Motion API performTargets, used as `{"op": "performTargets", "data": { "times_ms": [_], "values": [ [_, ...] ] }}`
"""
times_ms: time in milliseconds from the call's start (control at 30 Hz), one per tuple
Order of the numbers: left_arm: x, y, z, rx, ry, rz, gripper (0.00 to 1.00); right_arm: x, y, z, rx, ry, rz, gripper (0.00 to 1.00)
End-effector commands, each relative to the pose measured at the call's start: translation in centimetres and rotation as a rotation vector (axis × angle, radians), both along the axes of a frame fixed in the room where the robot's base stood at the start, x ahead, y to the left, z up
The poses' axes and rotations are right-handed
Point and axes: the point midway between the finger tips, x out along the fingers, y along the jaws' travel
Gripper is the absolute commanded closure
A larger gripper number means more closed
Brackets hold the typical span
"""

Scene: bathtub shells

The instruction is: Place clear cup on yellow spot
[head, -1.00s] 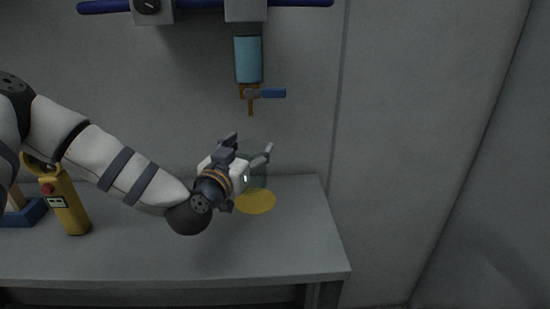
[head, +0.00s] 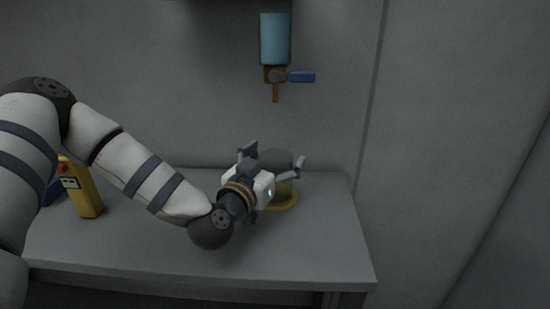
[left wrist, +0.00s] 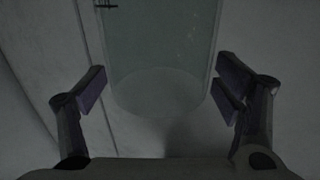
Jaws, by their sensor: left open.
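The clear cup (head: 279,160) is upright over the yellow spot (head: 291,204) on the grey tabletop, and it appears to stand on it. Part of the cup and spot is hidden behind my left gripper (head: 275,159). The gripper is open, with one finger to each side of the cup. In the left wrist view the cup (left wrist: 160,50) fills the middle, with its rounded base between the two open fingers of my left gripper (left wrist: 162,78). Gaps show between the fingers and the cup. My right gripper is not in view.
A yellow device with a red button (head: 83,192) stands on the table (head: 130,245) at the left, partly behind my arm. A teal cylinder with a blue-handled tap (head: 275,42) hangs on the wall above the cup. The table's right part is clear.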

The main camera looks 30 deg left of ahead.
Motion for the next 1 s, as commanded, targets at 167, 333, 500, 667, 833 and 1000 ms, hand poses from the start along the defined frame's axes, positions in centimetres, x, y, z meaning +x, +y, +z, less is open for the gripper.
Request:
{"op": "performTargets", "data": {
  "times_ms": [167, 333, 500, 667, 833, 1000],
  "values": [
    [-0.2, 0.0, 0.5, -0.001, -0.001, 0.000, 0.17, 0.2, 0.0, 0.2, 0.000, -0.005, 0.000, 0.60],
    [-3.7, -0.6, 0.7, -0.003, -0.001, -0.002, 0.17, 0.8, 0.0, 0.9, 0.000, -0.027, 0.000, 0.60],
    [-8.4, -1.4, 0.6, -0.001, 0.000, -0.002, 0.17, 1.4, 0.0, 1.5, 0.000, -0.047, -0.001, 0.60],
    [-11.0, -1.8, 1.0, 0.001, -0.008, -0.002, 0.17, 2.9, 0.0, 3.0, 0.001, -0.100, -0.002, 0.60],
    [-11.9, -1.9, 0.6, 0.000, -0.004, 0.001, 0.17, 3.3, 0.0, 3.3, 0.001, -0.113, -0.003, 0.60],
    [-11.9, -1.8, 0.3, 0.000, 0.000, 0.001, 0.17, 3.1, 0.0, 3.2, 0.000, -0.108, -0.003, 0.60]
  ]
}}
